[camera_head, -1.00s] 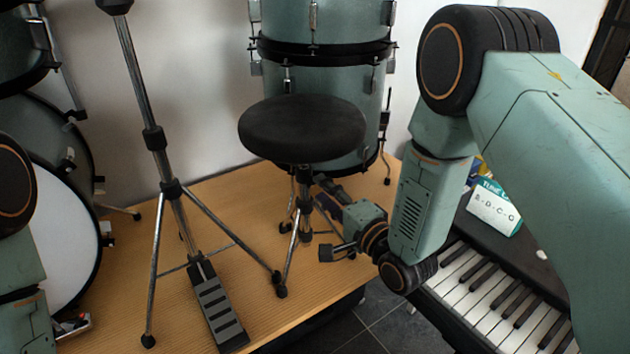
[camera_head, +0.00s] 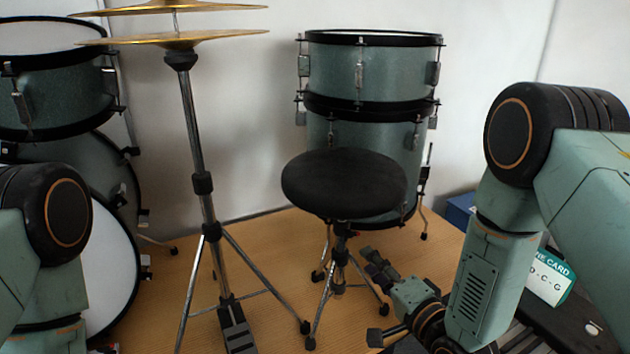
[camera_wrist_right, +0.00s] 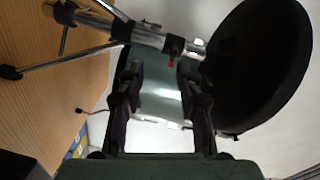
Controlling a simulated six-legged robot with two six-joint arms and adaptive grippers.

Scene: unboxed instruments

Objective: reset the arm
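My right gripper (camera_head: 378,266) is beside the legs of the black round stool (camera_head: 343,184), below its seat. In the right wrist view its two fingers (camera_wrist_right: 160,85) stand apart with nothing between them. The chrome stool post and the dark seat (camera_wrist_right: 262,70) show just beyond the fingertips; I cannot tell whether they touch. My right arm comes in from the right, bent at the elbow. My left arm shows only in part at the left edge, and its gripper is out of view.
Cymbals (camera_head: 175,40) on a chrome stand with a pedal (camera_head: 237,330) rise left of the stool. Green drums (camera_head: 370,68) stand behind it, more drums (camera_head: 60,105) at the left. A green-white card (camera_head: 552,277) lies at the right. Bare wooden floor (camera_head: 270,245) lies between stand and stool.

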